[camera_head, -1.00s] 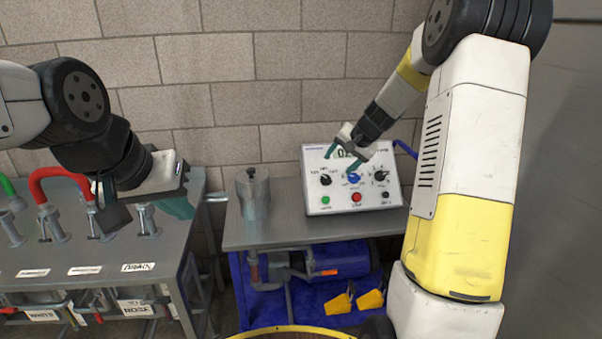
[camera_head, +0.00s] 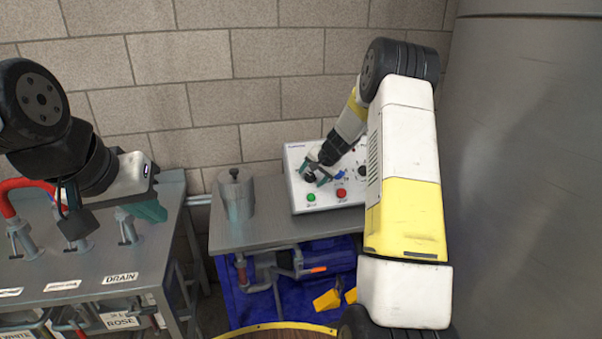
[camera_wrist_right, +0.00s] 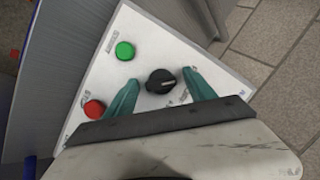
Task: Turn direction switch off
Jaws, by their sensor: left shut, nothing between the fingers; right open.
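The control panel (camera_head: 335,192) is a pale sloped box on the grey bench, with a green button (camera_head: 311,197) and a red button (camera_head: 341,192). A black rotary knob (camera_wrist_right: 160,82) with a white pointer line shows in the right wrist view; its lettering is too small to read. My right gripper (camera_head: 318,174) is open at the panel's left knob. In the right wrist view its teal fingers (camera_wrist_right: 160,78) stand on either side of the knob, with visible gaps. My left gripper (camera_head: 150,210) is shut and empty over the left bench. My right arm hides the panel's right part.
A grey metal canister (camera_head: 236,195) stands left of the panel. The left bench (camera_head: 120,255) carries hose fittings and a red hose (camera_head: 22,184). A pump (camera_head: 285,262) sits under the panel bench. A large grey tank (camera_head: 530,170) fills the right side.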

